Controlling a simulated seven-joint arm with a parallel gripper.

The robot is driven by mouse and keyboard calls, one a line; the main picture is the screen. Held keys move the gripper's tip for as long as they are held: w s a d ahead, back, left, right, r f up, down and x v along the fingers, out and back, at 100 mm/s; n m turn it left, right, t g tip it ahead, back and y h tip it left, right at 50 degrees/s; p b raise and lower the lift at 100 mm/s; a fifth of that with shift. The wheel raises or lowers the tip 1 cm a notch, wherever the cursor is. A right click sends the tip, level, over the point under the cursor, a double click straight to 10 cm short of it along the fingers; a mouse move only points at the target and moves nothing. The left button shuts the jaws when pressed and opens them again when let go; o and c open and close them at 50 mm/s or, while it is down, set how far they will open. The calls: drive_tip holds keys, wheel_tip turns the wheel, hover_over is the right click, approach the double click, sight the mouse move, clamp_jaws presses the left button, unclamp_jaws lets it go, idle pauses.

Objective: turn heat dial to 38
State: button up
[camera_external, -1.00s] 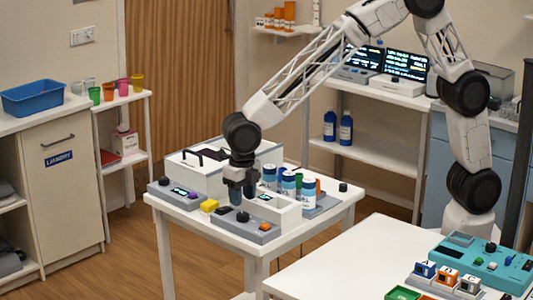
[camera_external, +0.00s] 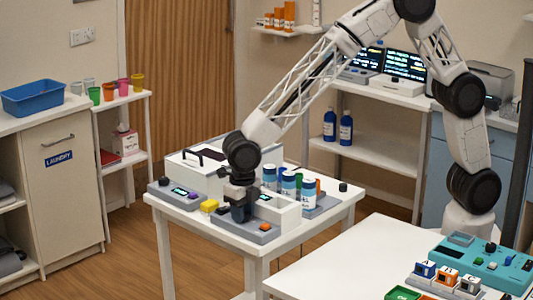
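My gripper (camera_external: 240,211) points down at the front grey panel (camera_external: 258,235) of a white device on the small white table. Its fingers are low over the place of that panel's black dial and hide it. I cannot tell whether they touch or grip it. The panel also carries an orange button (camera_external: 264,227), and a small lit display (camera_external: 265,197) sits above it. Another black dial (camera_external: 164,181) is on the left grey panel, beside a lit display (camera_external: 180,192). Labels and numbers are too small to read, so I cannot tell which dial is the heat dial.
A white box with a black handle (camera_external: 205,153) is behind. A further black knob (camera_external: 342,187) is at the table's right. A second white table (camera_external: 325,270) is in front.

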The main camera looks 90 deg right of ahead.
drive_tip(key=shift+c, duration=1.2)
drive_tip(key=shift+m, duration=0.3)
drive_tip(key=m, duration=1.7)
drive_tip(key=shift+m, duration=0.4)
drive_tip(key=m, duration=0.5)
drive_tip(key=shift+m, duration=0.3)
